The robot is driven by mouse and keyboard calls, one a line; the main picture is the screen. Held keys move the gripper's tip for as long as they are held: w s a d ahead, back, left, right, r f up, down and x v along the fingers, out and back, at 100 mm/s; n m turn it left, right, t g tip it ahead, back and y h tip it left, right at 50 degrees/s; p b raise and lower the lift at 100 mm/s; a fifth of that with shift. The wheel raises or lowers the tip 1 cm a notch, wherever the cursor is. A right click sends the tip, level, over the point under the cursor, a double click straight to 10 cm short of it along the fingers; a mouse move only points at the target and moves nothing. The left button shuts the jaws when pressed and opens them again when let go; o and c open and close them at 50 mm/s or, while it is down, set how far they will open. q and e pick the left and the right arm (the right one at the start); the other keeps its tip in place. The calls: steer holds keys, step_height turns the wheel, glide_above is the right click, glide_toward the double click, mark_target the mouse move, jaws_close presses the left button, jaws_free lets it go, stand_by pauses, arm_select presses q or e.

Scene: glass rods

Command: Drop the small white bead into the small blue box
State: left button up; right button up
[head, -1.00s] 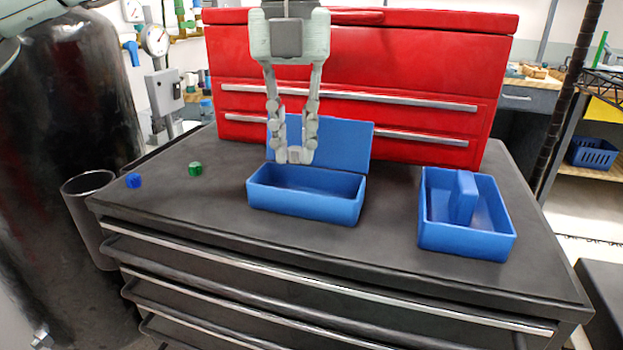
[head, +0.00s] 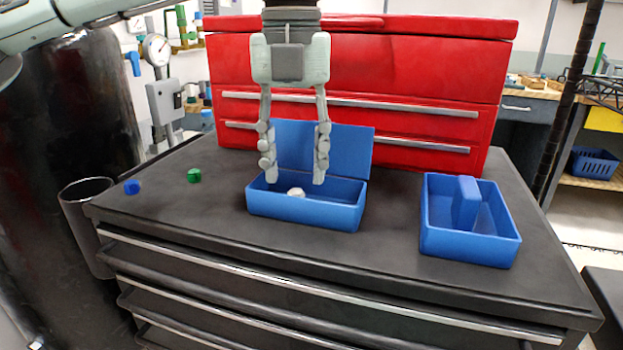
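The small white bead (head: 296,192) lies low inside the blue box with the raised lid (head: 335,208), in its left-middle part. My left gripper (head: 295,182) is above this box, pointing down, with its fingers spread apart and nothing between the tips. The fingertips reach about the level of the box's rim, one on each side of the bead in the picture. A second blue box (head: 468,247) with a divider stands at the right of the cabinet top. My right gripper is not in view.
A blue bead (head: 132,187) and a green bead (head: 194,175) lie at the left of the black cabinet top (head: 200,215). A red tool chest (head: 420,75) stands behind the boxes. A dark cup (head: 88,215) hangs at the left edge.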

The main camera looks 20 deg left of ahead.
arm_select(q)
step_height(320, 180, up, 12)
stand_by(0.6)
